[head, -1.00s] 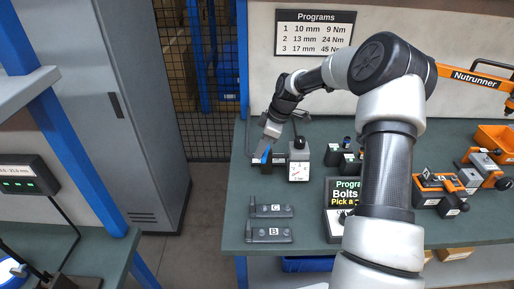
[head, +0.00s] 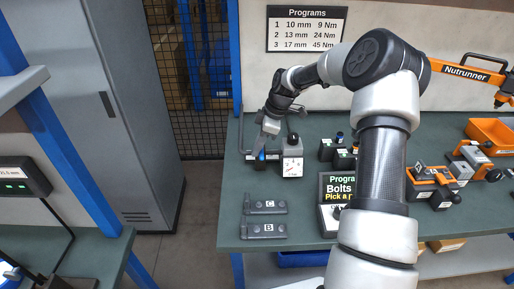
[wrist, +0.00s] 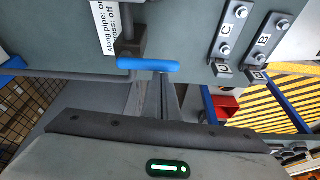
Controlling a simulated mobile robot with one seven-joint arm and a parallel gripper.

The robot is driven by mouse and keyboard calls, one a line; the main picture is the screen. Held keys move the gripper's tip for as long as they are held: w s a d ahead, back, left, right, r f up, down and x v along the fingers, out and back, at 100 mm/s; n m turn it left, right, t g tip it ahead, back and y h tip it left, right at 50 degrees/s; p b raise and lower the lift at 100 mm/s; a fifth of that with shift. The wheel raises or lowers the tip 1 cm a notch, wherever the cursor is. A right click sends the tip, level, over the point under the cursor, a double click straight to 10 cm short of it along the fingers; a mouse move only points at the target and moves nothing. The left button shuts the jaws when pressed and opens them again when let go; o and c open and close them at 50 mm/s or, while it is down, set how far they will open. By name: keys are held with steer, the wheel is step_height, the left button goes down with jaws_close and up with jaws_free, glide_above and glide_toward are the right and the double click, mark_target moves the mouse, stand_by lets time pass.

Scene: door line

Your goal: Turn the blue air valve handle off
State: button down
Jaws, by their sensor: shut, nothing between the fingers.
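The blue valve handle (wrist: 148,64) lies crosswise in the wrist view, below a dark valve stem (wrist: 131,38). A label (wrist: 106,25) beside it reads "Along pipe: on" and "Across: off", partly cut off. In the head view the handle (head: 260,156) is small and partly hidden by my gripper (head: 262,149) at the bench's back left. In the wrist view my gripper (wrist: 164,76) is shut and empty, its fingertips at the handle's near edge, right of its middle. I cannot tell whether they touch. The handle's angle to the pipe is unclear.
A pressure gauge (head: 292,167) stands just right of the valve. Grey holders C (head: 265,207) and B (head: 264,230) lie nearer on the bench (head: 300,225). A Programs display (head: 337,190) and orange-grey fixtures (head: 432,184) are to the right. A grey cabinet (head: 125,110) stands left.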

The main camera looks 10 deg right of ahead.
steer(key=shift+d, duration=0.1)
step_height(320, 180, up, 10)
steer(key=shift+a+f, duration=0.25)
steer(key=shift+a, duration=0.2)
stand_by(0.3)
